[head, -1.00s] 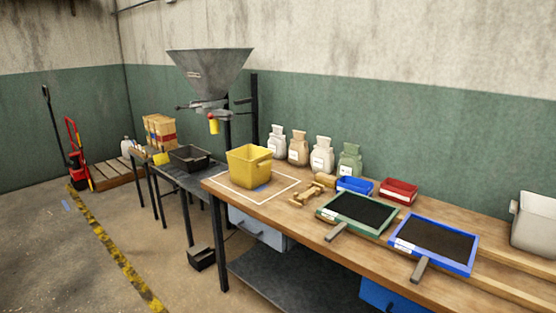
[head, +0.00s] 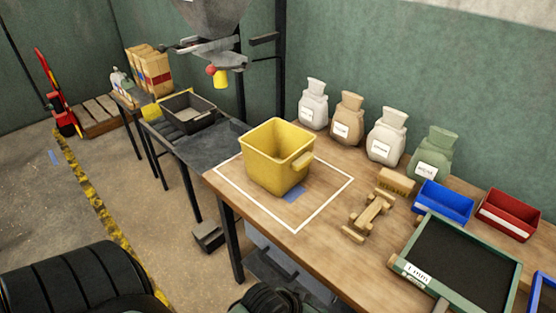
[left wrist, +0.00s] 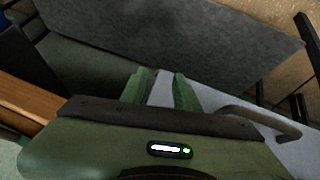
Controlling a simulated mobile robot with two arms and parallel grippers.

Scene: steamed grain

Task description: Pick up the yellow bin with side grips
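The yellow bin (head: 272,163) stands upright and open-topped inside a white outlined square (head: 240,200) at the near left part of the wooden workbench. A handle grip (head: 302,161) sticks out on its right side; the opposite side is hidden. In the left wrist view my left gripper (left wrist: 162,90) has its two green fingers apart with nothing between them. It faces the grey drawer and a dark panel under the bench, away from the bin. My right gripper is in neither view.
Behind the bin stand several labelled sacks (head: 347,119). Right of it are a wooden tool (head: 368,215), a brush (head: 396,181), a blue tray (head: 444,203), a red tray (head: 508,215) and a green-framed sieve (head: 460,265). A metal hopper (head: 212,20) hangs behind left.

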